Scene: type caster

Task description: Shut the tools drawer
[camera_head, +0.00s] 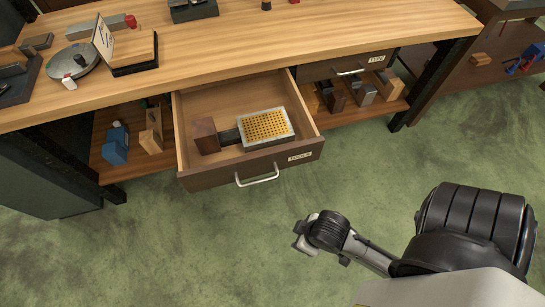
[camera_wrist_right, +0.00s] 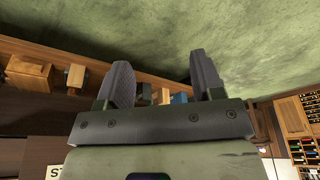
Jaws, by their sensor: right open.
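The tools drawer (camera_head: 240,172) is pulled well out from under the wooden bench, its label and metal handle (camera_head: 257,176) facing the front. Inside it lie a brown block with a dark handle-like bar (camera_head: 206,136) and a light-framed plate with a yellow dotted top (camera_head: 265,127). My right gripper (camera_head: 300,236) is in front of the drawer, to the lower right of its handle and apart from it. In the right wrist view its two fingers (camera_wrist_right: 160,75) are spread with nothing held between them. My left gripper is in neither view.
A shut drawer labelled TYPE (camera_head: 345,67) sits to the right. Shelves below the bench hold wooden blocks (camera_head: 365,93) and blue pieces (camera_head: 115,147). The benchtop (camera_head: 240,40) carries a round plate (camera_head: 73,62) and other items. The green floor before the drawer is clear.

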